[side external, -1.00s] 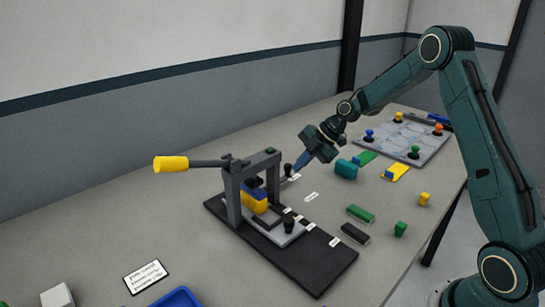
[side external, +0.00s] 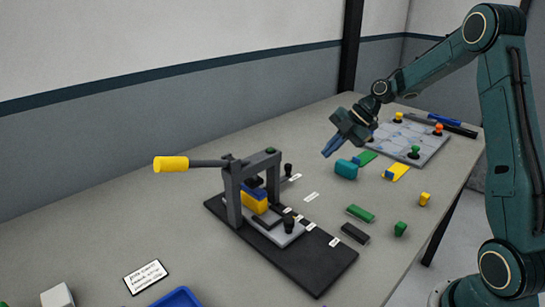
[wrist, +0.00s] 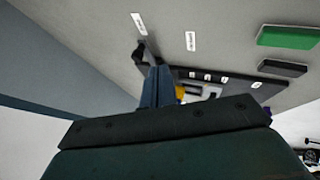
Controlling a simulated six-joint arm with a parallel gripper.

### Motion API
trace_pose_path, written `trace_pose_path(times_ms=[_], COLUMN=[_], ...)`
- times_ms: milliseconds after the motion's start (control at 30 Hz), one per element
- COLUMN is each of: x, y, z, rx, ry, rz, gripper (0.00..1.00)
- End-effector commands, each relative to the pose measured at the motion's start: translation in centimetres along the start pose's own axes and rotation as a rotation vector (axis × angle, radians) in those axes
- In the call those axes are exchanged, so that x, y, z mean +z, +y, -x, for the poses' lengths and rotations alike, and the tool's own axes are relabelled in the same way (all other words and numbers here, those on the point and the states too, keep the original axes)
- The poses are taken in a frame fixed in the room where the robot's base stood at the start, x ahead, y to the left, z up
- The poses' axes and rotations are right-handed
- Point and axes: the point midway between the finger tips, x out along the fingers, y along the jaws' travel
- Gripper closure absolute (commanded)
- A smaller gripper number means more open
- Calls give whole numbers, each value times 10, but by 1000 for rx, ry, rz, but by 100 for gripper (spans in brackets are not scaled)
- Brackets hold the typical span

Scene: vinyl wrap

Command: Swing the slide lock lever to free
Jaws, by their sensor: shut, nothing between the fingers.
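The slide lock lever, a black knob-topped lever (side external: 288,170), stands at the back right of the grey press frame (side external: 234,195), beside a small white label (side external: 295,177). I cannot read the label or tell the lever's exact setting. In the wrist view the black lever (wrist: 141,55) shows just beyond my fingertips, to their left. My gripper (side external: 325,154) is shut and empty, up in the air to the right of the lever and apart from it. Its blue fingers also show together in the wrist view (wrist: 158,72). The slide plate (side external: 270,237) carries another black knob (side external: 289,225).
The press has a yellow-handled lever (side external: 171,164) reaching left and a yellow block (side external: 255,205) under its frame. A teal block (side external: 346,169), green bar (side external: 360,213) and black bar (side external: 355,233) lie to the right. A patterned board (side external: 420,145) with coloured knobs is behind.

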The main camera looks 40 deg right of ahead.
Motion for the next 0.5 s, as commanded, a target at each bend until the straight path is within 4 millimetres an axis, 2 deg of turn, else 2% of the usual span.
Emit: trace_pose_path(times_ms=[200,500], x=[1,1], y=[1,1], z=[21,25], rx=[2,0], ry=[-1,1], rz=[1,0], gripper=[100,100])
